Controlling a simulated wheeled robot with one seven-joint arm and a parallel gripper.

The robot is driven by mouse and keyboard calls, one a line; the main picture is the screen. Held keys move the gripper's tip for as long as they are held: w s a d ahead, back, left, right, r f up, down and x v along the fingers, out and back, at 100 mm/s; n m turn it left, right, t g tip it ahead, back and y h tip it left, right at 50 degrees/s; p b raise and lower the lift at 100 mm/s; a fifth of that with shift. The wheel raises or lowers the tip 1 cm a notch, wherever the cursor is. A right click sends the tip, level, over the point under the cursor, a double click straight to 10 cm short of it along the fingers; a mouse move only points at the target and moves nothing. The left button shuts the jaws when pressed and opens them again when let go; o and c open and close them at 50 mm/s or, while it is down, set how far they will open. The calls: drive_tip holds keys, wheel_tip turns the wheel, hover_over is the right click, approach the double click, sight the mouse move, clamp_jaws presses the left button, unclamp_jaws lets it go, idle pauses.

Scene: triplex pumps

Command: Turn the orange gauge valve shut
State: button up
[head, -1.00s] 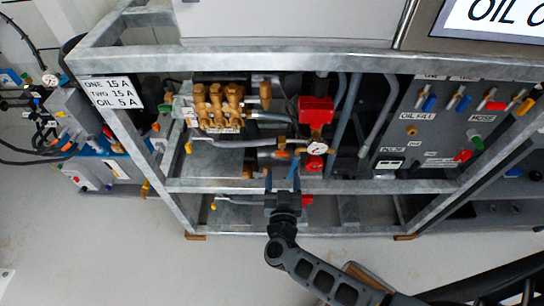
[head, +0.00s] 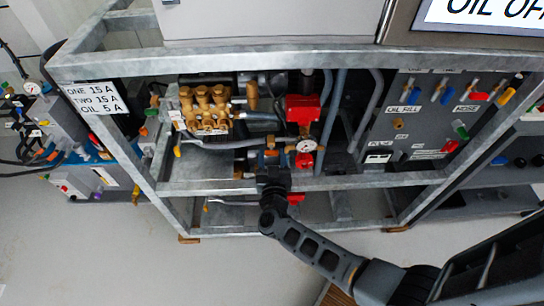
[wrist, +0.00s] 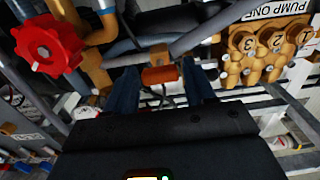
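The orange gauge valve handle (wrist: 160,75) shows in the middle of the wrist view, a short bar on the pipework. My gripper (wrist: 161,82) is open, with one blue finger on each side of the handle and visible gaps between. Whether the fingertips reach as far as the handle, I cannot tell. In the head view my gripper (head: 272,158) is just left of the round white pressure gauge (head: 306,146) and largely hides the valve there.
A red knob (wrist: 48,45) is close to the left finger in the wrist view. The brass pump (head: 205,108) is left of my gripper in the head view. Galvanised frame rails (head: 330,181) run close under it. A red block (head: 303,107) stands above the gauge.

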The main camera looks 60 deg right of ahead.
drive_tip(key=c, duration=0.8)
drive_tip(key=shift+o, duration=0.2)
drive_tip(key=shift+m, duration=0.3)
drive_tip(key=shift+m+b, duration=3.35)
drive_tip(key=shift+m, duration=5.25)
drive_tip(key=o, duration=1.1)
drive_tip(key=shift+c, duration=0.2)
